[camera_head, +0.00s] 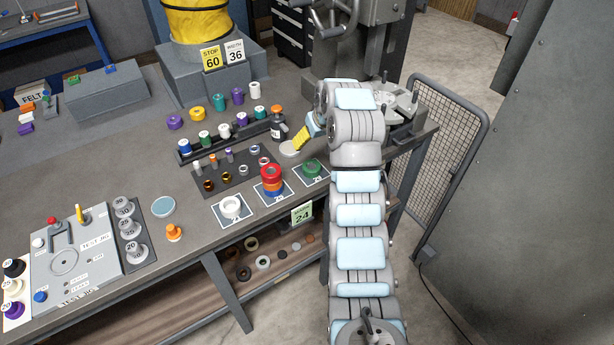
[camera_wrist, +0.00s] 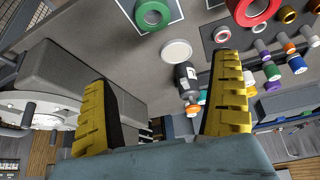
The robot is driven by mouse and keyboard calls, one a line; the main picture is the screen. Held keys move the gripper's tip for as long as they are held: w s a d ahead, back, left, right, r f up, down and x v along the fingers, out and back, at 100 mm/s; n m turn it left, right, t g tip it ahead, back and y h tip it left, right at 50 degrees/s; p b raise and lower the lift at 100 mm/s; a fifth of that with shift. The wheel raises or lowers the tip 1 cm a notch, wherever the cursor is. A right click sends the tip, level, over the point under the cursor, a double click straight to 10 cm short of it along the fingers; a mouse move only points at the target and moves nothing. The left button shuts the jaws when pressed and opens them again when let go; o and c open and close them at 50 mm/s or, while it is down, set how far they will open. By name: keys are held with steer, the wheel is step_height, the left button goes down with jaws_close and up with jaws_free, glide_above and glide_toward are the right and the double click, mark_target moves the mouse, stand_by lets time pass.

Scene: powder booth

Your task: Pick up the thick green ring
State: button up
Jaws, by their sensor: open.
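The thick green ring (camera_head: 312,168) lies flat on a dark white-edged square mat at the right end of a row of mats, near the bench's front edge. In the wrist view the green ring (camera_wrist: 152,13) shows at the top, beyond the fingertips. My gripper (camera_head: 304,137) is above the bench, behind the ring and apart from it. Its two yellow ribbed fingers (camera_wrist: 165,95) are spread wide with nothing between them in the wrist view. The gripper is open and empty.
A pale round disc (camera_head: 289,149) and a dark bottle (camera_head: 278,128) are close to my gripper. A spool rack (camera_head: 230,139) stands behind.

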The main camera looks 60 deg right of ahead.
steer(key=s, duration=0.2)
steer(key=b, duration=0.4)
glide_toward(312, 167)
steer(key=shift+w+d+f+g+y, duration=0.1)
steer(key=shift+w+f+g+y, duration=0.1)
steer(key=shift+f, duration=0.4)
steer(key=shift+w+d+f+g+y, duration=0.1)
steer(key=shift+w+f+y, duration=0.1)
steer(key=shift+f, duration=0.35)
steer(key=shift+b+x, duration=0.45)
steer(key=shift+x, duration=2.3)
steer(key=shift+w+a, duration=0.15)
steer(key=c, duration=1.4)
steer(key=shift+o, duration=0.2)
steer(key=shift+r, duration=0.1)
